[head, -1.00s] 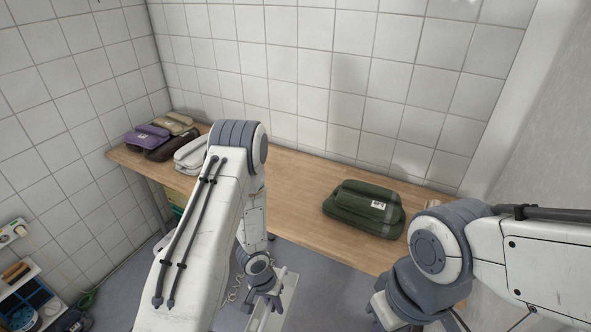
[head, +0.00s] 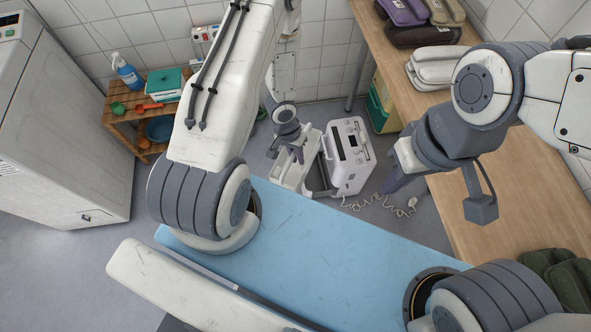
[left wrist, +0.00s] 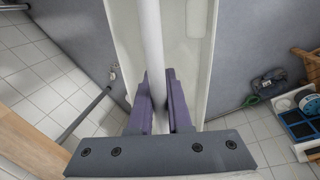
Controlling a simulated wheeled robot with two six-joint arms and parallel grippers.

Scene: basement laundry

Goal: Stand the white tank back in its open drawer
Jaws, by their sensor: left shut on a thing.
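The white tank (head: 306,158) is a long, open-topped white box, beside the white machine (head: 357,179). My left gripper (head: 299,156) is shut on the tank's white bar handle; in the left wrist view the purple fingers (left wrist: 161,110) close around the bar (left wrist: 152,40), with the tank's hollow inside (left wrist: 185,50) behind it. The machine has a dark panel on top. Its open drawer (head: 318,192) shows low on its left side, partly hidden by the tank. My right gripper (head: 392,185) hangs to the right of the machine, with its jaw opening unclear.
A coiled white cord and plug (head: 410,207) lie on the floor. A wooden bench (head: 480,190) with folded textiles runs along the right. A wooden shelf (head: 130,120) with bottle and tools stands at the left, near a large white appliance (head: 60,120).

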